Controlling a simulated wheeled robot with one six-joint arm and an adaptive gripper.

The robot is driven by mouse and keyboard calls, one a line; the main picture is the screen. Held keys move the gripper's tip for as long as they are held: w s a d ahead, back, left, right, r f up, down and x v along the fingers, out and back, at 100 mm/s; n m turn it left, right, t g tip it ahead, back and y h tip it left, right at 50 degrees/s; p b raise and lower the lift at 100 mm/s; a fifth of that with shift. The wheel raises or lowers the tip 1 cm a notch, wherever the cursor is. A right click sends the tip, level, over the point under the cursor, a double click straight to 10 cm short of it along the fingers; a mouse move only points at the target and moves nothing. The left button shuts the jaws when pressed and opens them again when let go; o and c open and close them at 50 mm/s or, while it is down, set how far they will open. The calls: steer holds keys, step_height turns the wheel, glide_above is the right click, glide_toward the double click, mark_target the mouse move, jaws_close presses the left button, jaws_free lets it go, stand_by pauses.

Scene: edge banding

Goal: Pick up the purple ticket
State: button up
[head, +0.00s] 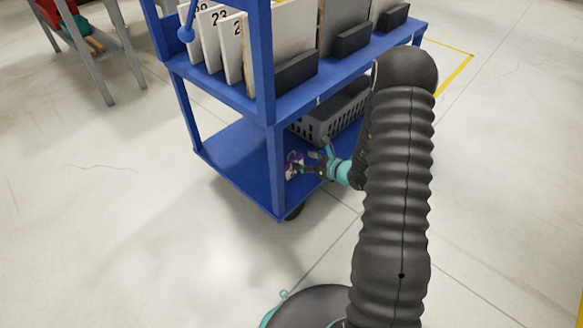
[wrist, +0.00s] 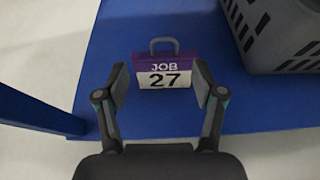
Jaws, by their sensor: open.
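The purple ticket (wrist: 164,72) lies on the blue lower shelf, with a purple top band reading "JOB", a white part reading "27", and a grey loop handle at its far end. My gripper (wrist: 160,85) is open in the wrist view, with one finger on each side of the ticket's lower part. I cannot tell whether the fingers touch it. In the head view my gripper (head: 305,164) reaches into the lower shelf from the right, and the ticket (head: 292,162) shows partly beside a blue post.
The blue cart (head: 232,150) has a lower shelf and an upper shelf holding numbered white panels (head: 230,45). A grey basket (wrist: 280,40) stands right of the ticket. A blue post (wrist: 40,108) is at left. The shelf left of the ticket is clear.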

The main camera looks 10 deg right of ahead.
mark_target(291, 153)
steer(key=shift+d+b+x, duration=0.15)
steer(key=shift+x, duration=1.8)
steer(key=shift+d+b+x, duration=0.1)
steer(key=shift+b+x, duration=0.05)
steer(key=shift+x, duration=1.8)
steer(key=shift+w+r, duration=0.1)
steer(key=shift+w, duration=0.05)
steer(key=shift+c, duration=0.3)
steer(key=c, duration=0.9)
